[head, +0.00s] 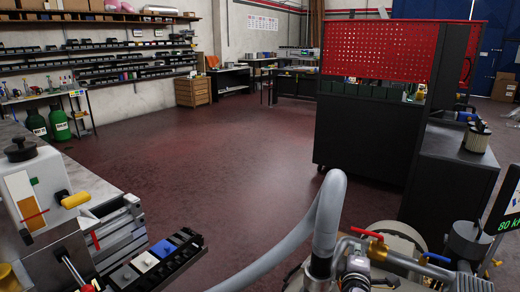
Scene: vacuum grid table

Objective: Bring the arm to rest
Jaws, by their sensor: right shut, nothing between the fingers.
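My right gripper (355,266) shows only in part at the bottom edge, right of the middle. It is shut and empty. It is in front of a machine with a thick grey hose (325,215) and valves with a red handle (367,233) and a blue handle (437,257). I cannot tell how far it is from them. My left gripper is not in view.
A bench at the lower left holds a white device (40,185) and a rail of small blocks (150,262). A black cabinet with a red perforated panel (400,50) stands at the right. The dark red floor (220,150) between them is clear.

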